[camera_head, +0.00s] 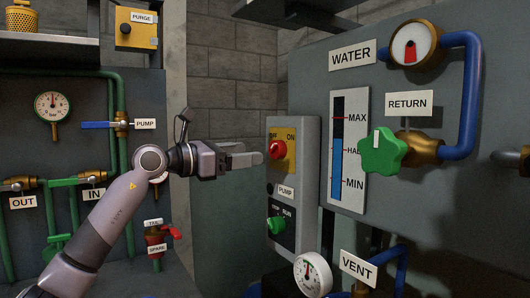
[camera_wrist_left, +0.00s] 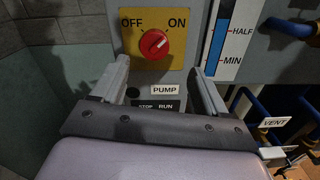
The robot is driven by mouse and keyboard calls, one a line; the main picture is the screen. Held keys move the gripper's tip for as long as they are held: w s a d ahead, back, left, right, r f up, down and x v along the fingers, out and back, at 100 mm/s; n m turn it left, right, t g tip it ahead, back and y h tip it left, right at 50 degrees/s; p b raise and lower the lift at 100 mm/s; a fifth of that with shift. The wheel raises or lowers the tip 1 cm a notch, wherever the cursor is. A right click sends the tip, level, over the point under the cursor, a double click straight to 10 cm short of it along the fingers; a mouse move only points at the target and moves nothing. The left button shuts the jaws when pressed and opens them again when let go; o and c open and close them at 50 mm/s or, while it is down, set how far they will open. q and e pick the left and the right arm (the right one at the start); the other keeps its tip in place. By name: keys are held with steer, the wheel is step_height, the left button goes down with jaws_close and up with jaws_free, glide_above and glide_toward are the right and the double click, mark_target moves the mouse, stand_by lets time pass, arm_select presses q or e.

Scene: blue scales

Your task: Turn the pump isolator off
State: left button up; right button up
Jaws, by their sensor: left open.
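The pump isolator is a red round knob (camera_head: 277,149) on a yellow plate marked OFF and ON, on a grey box above a PUMP label. In the left wrist view the knob (camera_wrist_left: 154,44) shows a small white mark that seems to point up and right, towards ON. My left gripper (camera_head: 257,159) reaches in from the left, level with the knob and just short of it. In the left wrist view its two fingers (camera_wrist_left: 160,75) are apart, one on each side below the knob, with nothing between them. My right gripper is not in view.
Below the isolator is a green STOP/RUN switch (camera_head: 277,225). To the right are a water level gauge (camera_head: 350,148) and a green RETURN valve (camera_head: 383,153). A round dial (camera_head: 312,275) stands at lower right. Pipes and a blue PUMP lever (camera_head: 97,125) are at left.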

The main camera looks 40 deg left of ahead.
mark_target(270, 151)
arm_select(q)
steer(key=shift+y, duration=0.3)
steer(key=x, duration=0.2)
steer(key=p+x, duration=0.2)
steer(key=x, duration=0.1)
steer(key=shift+w+a+r, duration=0.2)
steer(key=shift+w, duration=0.3)
steer(key=shift+w+d+f, duration=0.1)
steer(key=shift+w+d, duration=0.1)
steer(key=shift+w, duration=0.3)
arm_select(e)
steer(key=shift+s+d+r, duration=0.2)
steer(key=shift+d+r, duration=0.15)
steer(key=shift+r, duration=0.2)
arm_select(q)
steer(key=c, duration=0.9)
steer(key=shift+c, duration=0.9)
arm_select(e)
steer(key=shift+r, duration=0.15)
